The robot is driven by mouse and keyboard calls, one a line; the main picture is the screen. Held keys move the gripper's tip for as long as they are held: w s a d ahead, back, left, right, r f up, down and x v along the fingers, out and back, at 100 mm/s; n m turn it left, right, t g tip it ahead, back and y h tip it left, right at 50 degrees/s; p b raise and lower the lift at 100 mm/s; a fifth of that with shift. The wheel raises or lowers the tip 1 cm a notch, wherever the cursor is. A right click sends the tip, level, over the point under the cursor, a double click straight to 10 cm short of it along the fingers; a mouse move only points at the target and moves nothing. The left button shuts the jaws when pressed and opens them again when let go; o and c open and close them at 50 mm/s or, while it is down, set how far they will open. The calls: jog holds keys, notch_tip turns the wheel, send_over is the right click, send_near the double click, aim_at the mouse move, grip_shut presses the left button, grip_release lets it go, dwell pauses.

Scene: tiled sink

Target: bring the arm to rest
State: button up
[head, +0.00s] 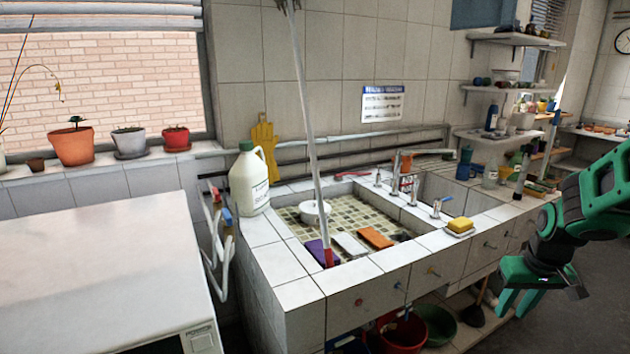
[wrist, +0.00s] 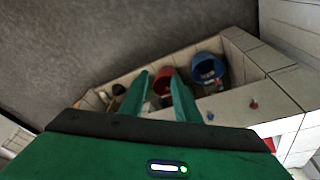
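My green gripper (head: 541,296) hangs at the right side in the head view, in front of the right part of the tiled sink (head: 297,294). Its fingers point downward and stand apart. In the wrist view my gripper (wrist: 159,82) shows two green fingers with a gap between them and nothing held. Beyond the fingers are the sink's lower shelf and the grey floor (wrist: 90,50). My arm reaches in from the right edge of the head view.
A red bucket (head: 402,333) and a green basin (head: 438,325) sit under the sink. A plunger (head: 473,315) stands near my gripper. A yellow sponge (head: 460,225) lies on the sink ledge. A white jug (head: 249,180) stands at the left corner. Floor at right looks clear.

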jog(key=s+a+r+m+g, duration=0.1)
jog(key=s+r+m, duration=0.1)
jog(key=s, duration=1)
jog(key=s+a+r+m+g, duration=0.1)
jog(key=s+a+r+m, duration=0.1)
jog(key=s, duration=1)
notch_tip(320, 180, up, 3)
jog(key=shift+a+f+m+g+y, duration=0.1)
jog(key=shift+a+m+g+y, duration=0.2)
jog(key=shift+m+y, duration=0.15)
jog(key=shift+w+f, duration=0.25)
jog(key=shift+w, duration=0.35)
